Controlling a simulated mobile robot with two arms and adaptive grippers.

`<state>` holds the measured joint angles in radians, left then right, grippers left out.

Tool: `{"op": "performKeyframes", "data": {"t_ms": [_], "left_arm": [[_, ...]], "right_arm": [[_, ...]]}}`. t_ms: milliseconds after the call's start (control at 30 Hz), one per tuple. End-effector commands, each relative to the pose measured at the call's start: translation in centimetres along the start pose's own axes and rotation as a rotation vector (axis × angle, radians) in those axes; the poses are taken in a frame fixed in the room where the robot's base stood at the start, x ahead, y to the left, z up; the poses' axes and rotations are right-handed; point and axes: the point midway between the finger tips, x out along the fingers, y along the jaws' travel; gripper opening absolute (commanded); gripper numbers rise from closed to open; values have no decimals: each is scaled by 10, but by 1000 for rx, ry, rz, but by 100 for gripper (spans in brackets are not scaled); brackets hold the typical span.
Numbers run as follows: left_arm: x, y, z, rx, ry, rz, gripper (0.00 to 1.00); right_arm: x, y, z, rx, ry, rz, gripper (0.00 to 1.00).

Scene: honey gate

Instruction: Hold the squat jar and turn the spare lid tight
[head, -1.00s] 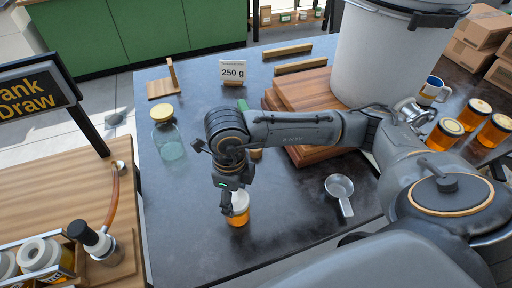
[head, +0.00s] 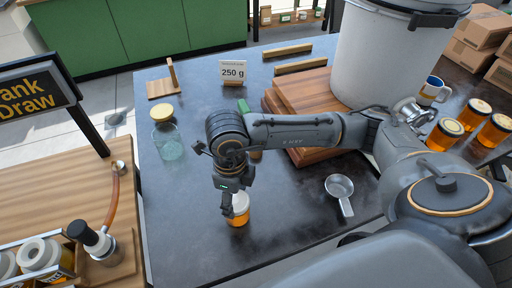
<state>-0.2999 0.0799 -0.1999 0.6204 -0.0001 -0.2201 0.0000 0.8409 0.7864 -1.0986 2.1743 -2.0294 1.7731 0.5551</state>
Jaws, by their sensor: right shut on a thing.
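A small squat jar (head: 239,217) with amber contents and a pale upper part stands upright on the dark counter, near its front. My right gripper (head: 228,209) points down at the jar's upper left side and is shut on it. The fingers hide part of the jar's top, so I cannot tell whether a lid sits on it. I cannot pick out a loose spare lid for certain. My left gripper is not in view.
A glass jar with a yellow lid (head: 164,128) stands at the left of the counter. A metal scoop (head: 341,190) lies to the right of the squat jar. A white bucket (head: 384,60), a wooden board (head: 300,88) and several amber jars (head: 444,134) stand further right.

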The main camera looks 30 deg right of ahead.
Motion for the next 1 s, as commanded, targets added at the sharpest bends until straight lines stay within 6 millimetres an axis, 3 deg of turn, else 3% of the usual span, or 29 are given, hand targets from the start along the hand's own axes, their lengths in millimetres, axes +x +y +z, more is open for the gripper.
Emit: {"op": "performKeyframes", "data": {"t_ms": [433, 467, 567, 833, 900, 1000], "left_arm": [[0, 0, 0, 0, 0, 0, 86], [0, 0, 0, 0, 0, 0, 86], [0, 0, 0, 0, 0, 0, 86], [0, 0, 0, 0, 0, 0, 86], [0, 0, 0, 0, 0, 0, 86], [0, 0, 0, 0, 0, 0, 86]], "right_arm": [[2, 0, 0, 0, -1, 0, 31], [2, 0, 0, 0, -1, 0, 70], [2, 0, 0, 0, -1, 0, 90], [2, 0, 0, 0, -1, 0, 90], [2, 0, 0, 0, -1, 0, 100], [2, 0, 0, 0, -1, 0, 100]]}}
